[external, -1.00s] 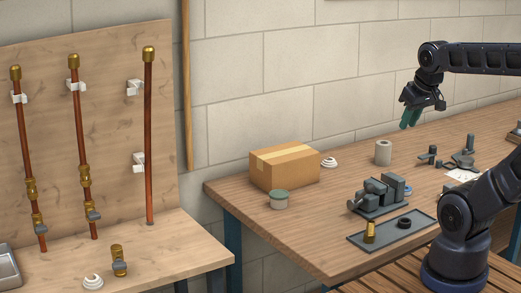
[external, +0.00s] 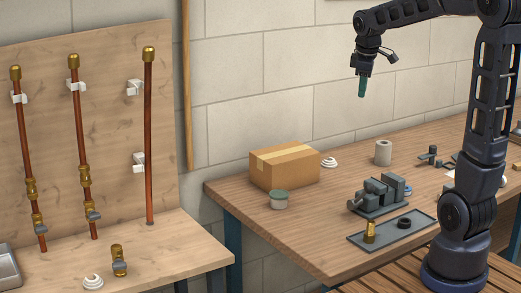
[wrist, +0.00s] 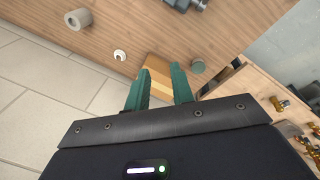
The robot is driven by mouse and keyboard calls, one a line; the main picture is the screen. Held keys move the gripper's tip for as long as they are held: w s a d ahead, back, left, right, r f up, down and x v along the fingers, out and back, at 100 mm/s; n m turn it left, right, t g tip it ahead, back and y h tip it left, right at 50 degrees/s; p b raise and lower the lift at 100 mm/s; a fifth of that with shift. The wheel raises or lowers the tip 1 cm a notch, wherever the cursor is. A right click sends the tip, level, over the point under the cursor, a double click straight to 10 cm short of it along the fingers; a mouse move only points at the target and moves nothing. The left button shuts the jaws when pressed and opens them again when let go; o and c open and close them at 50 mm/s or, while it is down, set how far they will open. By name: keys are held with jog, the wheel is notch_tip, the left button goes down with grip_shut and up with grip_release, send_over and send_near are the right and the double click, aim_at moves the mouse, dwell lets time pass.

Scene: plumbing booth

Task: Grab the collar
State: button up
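My gripper (external: 362,88) hangs high above the workbench in the external view, well apart from everything on it. In the wrist view its two green fingers (wrist: 159,88) are spread with nothing held between them. A black ring (external: 404,223) that looks like the collar lies flat on a grey tray (external: 387,236) near the bench's front edge. A small brass cylinder (external: 369,232) stands upright on the same tray, left of the ring. I cannot see the ring in the wrist view.
A grey vise (external: 378,196) stands behind the tray. A cardboard box (external: 285,166), a lidded tin (external: 279,200), a white coil (external: 329,162) and a pale roll (external: 383,152) stand farther left and back. Copper pipes (external: 149,140) stand against a wooden board on the left.

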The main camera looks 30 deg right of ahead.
jog(key=w+d+f+n, duration=0.3)
jog(key=w+f, duration=0.1)
jog(key=w, duration=0.6)
jog(key=n+g, duration=0.3)
jog(key=n, duration=0.5)
send_over(333, 161)
jog(key=w+a, duration=0.1)
jog(key=shift+h, duration=0.3)
jog(key=f, duration=2.7)
jog(key=shift+a, duration=0.2)
jog(key=shift+s+d+f, duration=0.1)
jog(key=shift+d+f, duration=0.1)
jog(key=shift+f, duration=0.65)
jog(key=shift+s+d+f, duration=0.1)
jog(key=shift+d+f, duration=0.15)
jog(key=shift+f, duration=0.65)
jog(key=shift+s+d+f, duration=0.1)
jog(key=shift+d+f, duration=0.1)
jog(key=shift+f, duration=0.65)
jog(key=shift+c, duration=0.4)
grip_shut()
